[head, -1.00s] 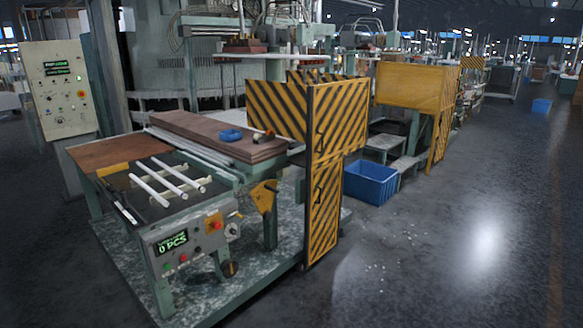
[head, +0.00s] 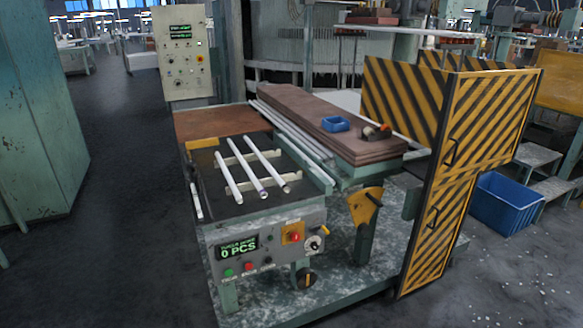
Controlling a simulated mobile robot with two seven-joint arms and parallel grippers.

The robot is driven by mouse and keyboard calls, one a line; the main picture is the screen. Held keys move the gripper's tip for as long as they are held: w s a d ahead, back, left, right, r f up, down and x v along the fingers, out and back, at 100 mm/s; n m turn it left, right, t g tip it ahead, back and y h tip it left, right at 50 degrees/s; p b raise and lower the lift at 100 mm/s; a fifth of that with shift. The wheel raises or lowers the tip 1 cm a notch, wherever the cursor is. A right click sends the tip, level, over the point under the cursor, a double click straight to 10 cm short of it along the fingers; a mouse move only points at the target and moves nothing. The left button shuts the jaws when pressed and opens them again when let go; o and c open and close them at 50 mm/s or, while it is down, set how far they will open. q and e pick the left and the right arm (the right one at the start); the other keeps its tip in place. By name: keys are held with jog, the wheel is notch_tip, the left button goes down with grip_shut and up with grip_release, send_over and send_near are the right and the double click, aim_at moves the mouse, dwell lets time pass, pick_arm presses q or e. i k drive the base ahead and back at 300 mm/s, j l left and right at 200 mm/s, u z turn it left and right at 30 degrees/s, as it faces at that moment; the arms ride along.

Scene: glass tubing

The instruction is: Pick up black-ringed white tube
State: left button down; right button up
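Three white tubes lie side by side on the rack of the machine table in the head view: a left tube (head: 228,176), a middle tube (head: 246,168) and a right tube (head: 268,164). The middle tube shows a purplish mark near its front end. The other front ends look slightly dark, but they are too small to tell whether any has a black ring. Neither of my grippers is in view.
A control panel with a "0 PCS" display (head: 240,248) fronts the machine table. Brown boards (head: 300,112) carrying a small blue tray (head: 335,124) lie behind the tubes. A striped yellow-black guard (head: 487,135) and blue bin (head: 506,204) stand right. Floor at left is open.

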aim_at(283, 185)
jog(key=i+l+u, duration=0.45)
jog(key=i, duration=0.15)
jog(key=i+l+u, duration=0.45)
jog(key=i, duration=0.05)
